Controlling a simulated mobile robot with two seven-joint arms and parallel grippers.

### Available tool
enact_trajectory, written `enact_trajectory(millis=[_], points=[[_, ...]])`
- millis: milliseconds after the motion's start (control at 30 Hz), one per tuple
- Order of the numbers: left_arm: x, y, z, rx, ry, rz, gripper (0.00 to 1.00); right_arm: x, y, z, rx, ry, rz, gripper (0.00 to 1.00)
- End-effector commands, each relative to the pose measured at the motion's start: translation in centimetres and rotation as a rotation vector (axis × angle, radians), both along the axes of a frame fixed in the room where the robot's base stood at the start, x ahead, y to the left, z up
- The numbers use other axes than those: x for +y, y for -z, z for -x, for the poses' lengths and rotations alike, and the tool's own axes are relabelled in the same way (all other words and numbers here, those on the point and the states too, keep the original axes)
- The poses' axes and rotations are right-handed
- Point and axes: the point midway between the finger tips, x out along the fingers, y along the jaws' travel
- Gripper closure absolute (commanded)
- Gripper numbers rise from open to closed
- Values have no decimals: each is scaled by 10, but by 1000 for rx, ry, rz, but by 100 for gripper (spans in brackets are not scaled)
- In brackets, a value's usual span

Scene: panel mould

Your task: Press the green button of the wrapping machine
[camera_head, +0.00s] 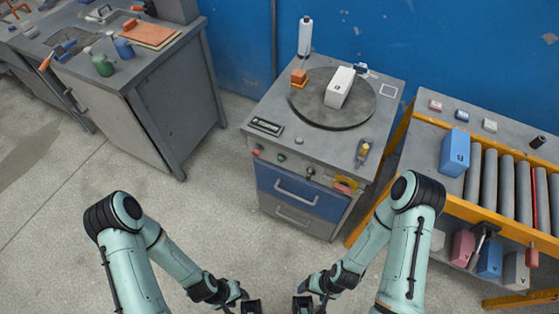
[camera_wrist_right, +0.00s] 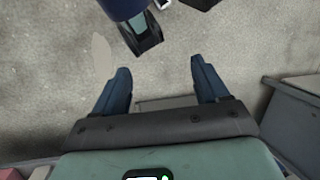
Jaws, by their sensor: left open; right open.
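The wrapping machine (camera_head: 283,207) is a grey cabinet with blue and grey drawers and a dark round turntable (camera_head: 310,112) on top. A small dark green button (camera_head: 281,157) sits on its front edge, right of a red button (camera_head: 258,153). My left gripper (camera_head: 251,307) and right gripper (camera_head: 303,304) are low in the head view, in front of the machine and apart from it. In the right wrist view, my right gripper's fingers (camera_wrist_right: 160,78) are spread with nothing between them. Part of my left gripper (camera_wrist_right: 140,35) shows above them.
A white box (camera_head: 339,88) and a small orange block (camera_head: 298,76) are on the turntable area. A roller conveyor (camera_head: 497,185) with a blue box (camera_head: 455,152) stands to the right. A grey workbench (camera_head: 150,95) stands at the left. The floor between bench and machine is clear.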

Motion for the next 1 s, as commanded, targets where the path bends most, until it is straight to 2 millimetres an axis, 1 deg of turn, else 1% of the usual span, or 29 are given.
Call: enact_trajectory(millis=[33,67,100,167,200,267,300,1000], points=[[0,0,0,0,0,0,57,0,0,0,0,0,0,26],[0,0,0,0,0,0,57,0,0,0,0,0,0,33],[0,0,0,0,0,0,57,0,0,0,0,0,0,46],[0,0,0,0,0,0,57,0,0,0,0,0,0,65],[0,0,0,0,0,0,57,0,0,0,0,0,0,78],[0,0,0,0,0,0,57,0,0,0,0,0,0,98],[0,0,0,0,0,0,57,0,0,0,0,0,0,100],[0,0,0,0,0,0,57,0,0,0,0,0,0,100]])
